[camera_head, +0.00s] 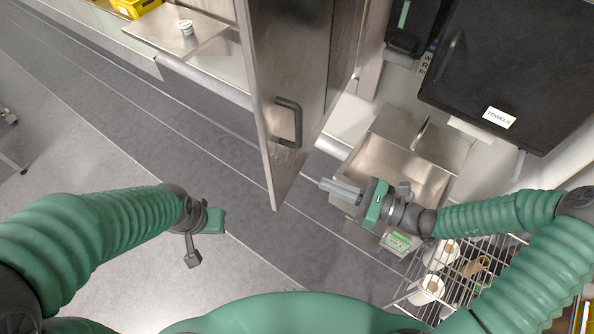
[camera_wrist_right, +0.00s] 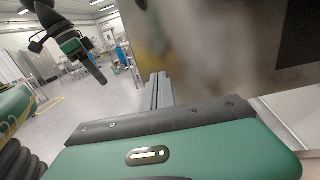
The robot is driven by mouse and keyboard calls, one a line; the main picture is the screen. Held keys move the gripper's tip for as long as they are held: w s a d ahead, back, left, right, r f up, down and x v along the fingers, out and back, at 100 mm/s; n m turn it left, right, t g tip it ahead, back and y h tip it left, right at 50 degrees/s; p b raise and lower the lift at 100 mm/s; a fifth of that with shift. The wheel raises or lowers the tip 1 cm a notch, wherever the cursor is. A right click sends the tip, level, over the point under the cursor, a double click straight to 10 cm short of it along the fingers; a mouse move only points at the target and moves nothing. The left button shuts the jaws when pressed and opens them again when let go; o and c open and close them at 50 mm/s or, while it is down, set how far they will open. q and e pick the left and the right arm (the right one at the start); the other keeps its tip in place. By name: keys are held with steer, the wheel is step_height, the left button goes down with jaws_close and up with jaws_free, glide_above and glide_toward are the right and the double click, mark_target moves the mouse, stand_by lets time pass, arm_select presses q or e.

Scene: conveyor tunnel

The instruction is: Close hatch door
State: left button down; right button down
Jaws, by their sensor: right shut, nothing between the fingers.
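The hatch door (camera_head: 262,110) is a tall steel panel standing open, its near edge swung out toward me. A black handle (camera_head: 288,122) is on its right-hand face. My right gripper (camera_head: 326,186) is shut and empty, just right of the door's lower end, its fingers pointing left at it. In the right wrist view its fingers (camera_wrist_right: 158,90) lie close to a blurred steel surface; I cannot tell whether they touch. My left gripper (camera_head: 194,250) hangs left of the door, apart from it, and its jaw state is unclear.
A steel sink (camera_head: 395,168) is behind my right gripper. A wire basket with rolls (camera_head: 435,283) is below right, and a black towel dispenser (camera_head: 515,70) is upper right. A steel shelf (camera_head: 165,30) with a small white cup (camera_head: 186,28) is upper left.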

mark_target(282, 170)
steer(key=x, duration=0.3)
steer(key=p+x, duration=0.1)
steer(key=x, duration=0.6)
steer(key=shift+s+a+f, duration=0.1)
steer(key=shift+s+a, duration=0.1)
steer(key=shift+s, duration=0.15)
steer(key=shift+d, duration=0.55)
